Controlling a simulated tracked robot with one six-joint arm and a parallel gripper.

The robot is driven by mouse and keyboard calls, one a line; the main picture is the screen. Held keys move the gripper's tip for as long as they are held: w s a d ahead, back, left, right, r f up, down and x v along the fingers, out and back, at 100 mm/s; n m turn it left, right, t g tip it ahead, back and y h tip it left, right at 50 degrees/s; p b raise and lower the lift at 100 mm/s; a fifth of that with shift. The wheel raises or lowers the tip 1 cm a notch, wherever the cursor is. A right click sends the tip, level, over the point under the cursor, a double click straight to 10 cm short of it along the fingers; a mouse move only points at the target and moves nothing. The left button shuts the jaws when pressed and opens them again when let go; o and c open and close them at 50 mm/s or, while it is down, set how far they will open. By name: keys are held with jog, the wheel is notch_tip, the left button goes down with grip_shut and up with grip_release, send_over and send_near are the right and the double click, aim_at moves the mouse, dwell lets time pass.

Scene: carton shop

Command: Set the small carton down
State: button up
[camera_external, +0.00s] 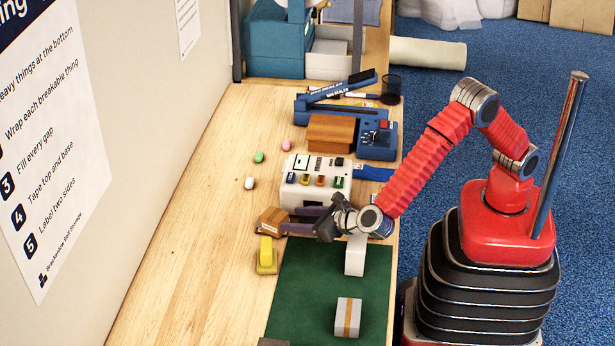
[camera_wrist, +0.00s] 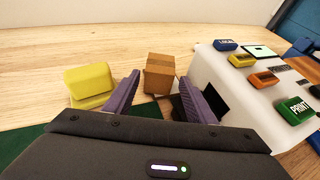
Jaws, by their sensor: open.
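The small carton (camera_external: 272,219) is a brown box near the middle of the wooden table, left of the label printer's lower corner. It also shows in the wrist view (camera_wrist: 160,72), just beyond and between my two purple-grey fingertips. My gripper (camera_external: 288,220) reaches left, low over the table, with its fingers apart on either side of the carton's near end. In the wrist view the gripper (camera_wrist: 160,92) shows a gap between each finger and the carton. The carton looks to be resting on the wood; its underside is partly hidden.
A yellow object (camera_external: 266,257) stands close below the carton. A white label printer (camera_external: 312,182) is just above my fingers. A green mat (camera_external: 305,285) carries a grey taped box (camera_external: 348,317) and a white block (camera_external: 355,254). The wood to the left is mostly clear.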

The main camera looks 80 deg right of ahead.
jog(key=w+d+r+n+t+y, duration=0.25)
jog(key=r+n+y, duration=0.25)
jog(key=r+n, duration=0.55)
jog(key=s+d+r+n+g+y, duration=0.1)
jog(key=s+d+r+n+y, duration=0.15)
jog(key=r+n, duration=0.25)
jog(key=s+d+r+n+g+y, duration=0.1)
jog(key=s+d+r+n, duration=0.3)
jog(key=r+n, duration=0.1)
jog(key=s+d+f+n+g+h, duration=0.1)
jog(key=s+d+f+n+g, duration=0.1)
jog(key=s+d+n, duration=0.4)
jog(key=s+d+f+n+g+h, duration=0.1)
jog(key=s+d+f+n+g, duration=0.2)
jog(key=s+d+n, duration=0.4)
jog(key=s+d+f+n+g+h, duration=0.1)
jog(key=s+d+n, duration=0.6)
jog(key=s, duration=1.3)
jog(key=d+f+g, duration=0.1)
jog(key=d+f, duration=0.1)
jog(key=d, duration=0.1)
jog(key=shift+f, duration=0.2)
jog(key=shift+h, duration=0.25)
dwell(1.9)
